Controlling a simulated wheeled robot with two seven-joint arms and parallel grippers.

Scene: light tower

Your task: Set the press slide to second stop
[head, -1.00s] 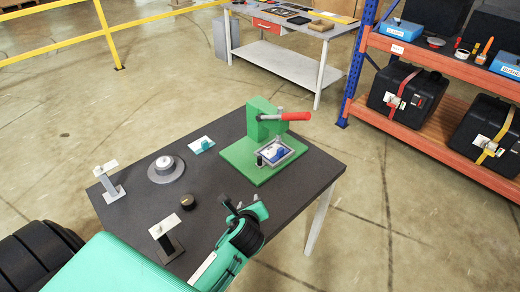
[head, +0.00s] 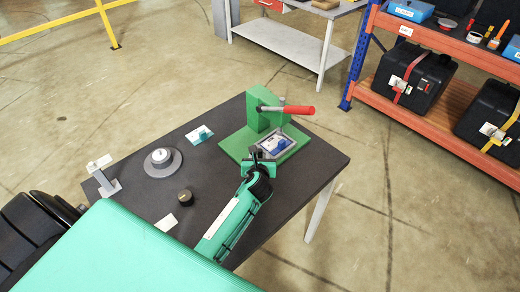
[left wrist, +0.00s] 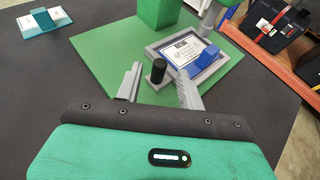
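The green press (head: 258,104) stands on a green base at the table's right end, with a red lever (head: 290,110) pointing right. A grey framed slide tray (left wrist: 213,71) on its base carries a white label plate and a blue piece (left wrist: 206,58). An upright black knob (left wrist: 158,72) stands at the tray's near-left corner. My left gripper (head: 261,157) is at the near edge of the press base. In the left wrist view its two fingers (left wrist: 160,70) are apart, with the knob between them and no visible contact. The gripper hides the knob in the head view. My right gripper is not in view.
On the dark table (head: 221,158) are a grey round dial (head: 162,161), a black knob (head: 185,197), a teal holder with a card (head: 200,135) and a grey post stand (head: 105,180). A shelf rack (head: 450,45) stands behind to the right.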

